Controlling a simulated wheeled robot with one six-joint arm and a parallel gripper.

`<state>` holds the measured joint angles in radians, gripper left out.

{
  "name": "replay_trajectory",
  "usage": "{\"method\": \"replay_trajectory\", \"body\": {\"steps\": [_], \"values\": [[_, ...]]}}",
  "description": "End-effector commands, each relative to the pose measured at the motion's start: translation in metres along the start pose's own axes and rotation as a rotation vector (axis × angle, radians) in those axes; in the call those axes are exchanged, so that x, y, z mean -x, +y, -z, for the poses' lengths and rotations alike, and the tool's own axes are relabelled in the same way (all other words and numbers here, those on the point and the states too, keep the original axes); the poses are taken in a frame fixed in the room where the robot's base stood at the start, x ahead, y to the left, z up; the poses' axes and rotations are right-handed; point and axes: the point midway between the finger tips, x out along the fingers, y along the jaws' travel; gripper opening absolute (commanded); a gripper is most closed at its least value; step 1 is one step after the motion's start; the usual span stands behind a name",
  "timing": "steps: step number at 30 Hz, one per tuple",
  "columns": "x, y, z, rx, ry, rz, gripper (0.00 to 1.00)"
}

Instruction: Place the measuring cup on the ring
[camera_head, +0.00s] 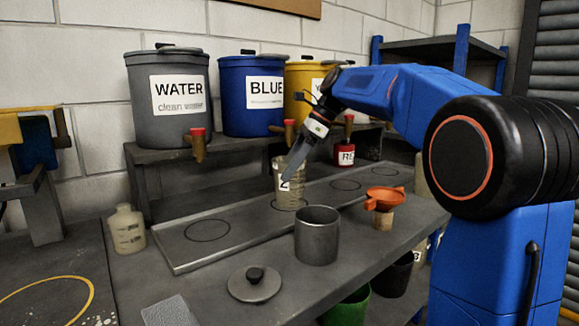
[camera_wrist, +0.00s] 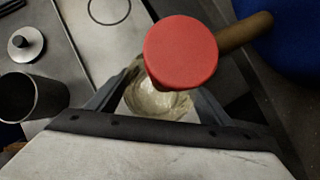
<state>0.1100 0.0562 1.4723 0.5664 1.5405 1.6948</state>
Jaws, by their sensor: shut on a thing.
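The measuring cup (camera_head: 291,197) is a clear beaker with a white label, upright below the blue pot's tap. My gripper (camera_head: 287,179) is shut on it; in the wrist view the cup (camera_wrist: 150,105) sits between my two fingers, partly hidden by the tap's red cap. Dark rings are drawn on the metal tray: one at the left (camera_head: 207,230), one at the right (camera_head: 346,185). Part of another ring shows around the cup's base; I cannot tell whether the cup touches the tray. A yellow ring (camera_head: 91,293) is on the left table.
Grey WATER (camera_head: 167,125), BLUE (camera_head: 236,120) and yellow (camera_head: 301,75) pots stand on a shelf behind, taps jutting forward. A bottle (camera_head: 127,230) is at left.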

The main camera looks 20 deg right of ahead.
Motion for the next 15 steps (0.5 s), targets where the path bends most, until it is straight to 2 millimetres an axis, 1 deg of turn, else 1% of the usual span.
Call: {"method": "replay_trajectory", "body": {"steps": [11, 12, 13, 14, 15], "values": [[-0.0025, 0.0001, 0.0017, 0.002, -0.001, 0.001, 0.40], [-0.0025, 0.0000, 0.0017, 0.002, -0.001, 0.001, 0.81], [-0.0024, 0.0000, 0.0017, 0.002, -0.001, 0.001, 0.88], [-0.0024, 0.0000, 0.0017, 0.002, -0.001, 0.001, 0.92], [-0.0024, 0.0000, 0.0017, 0.002, -0.001, 0.001, 0.92]]}}
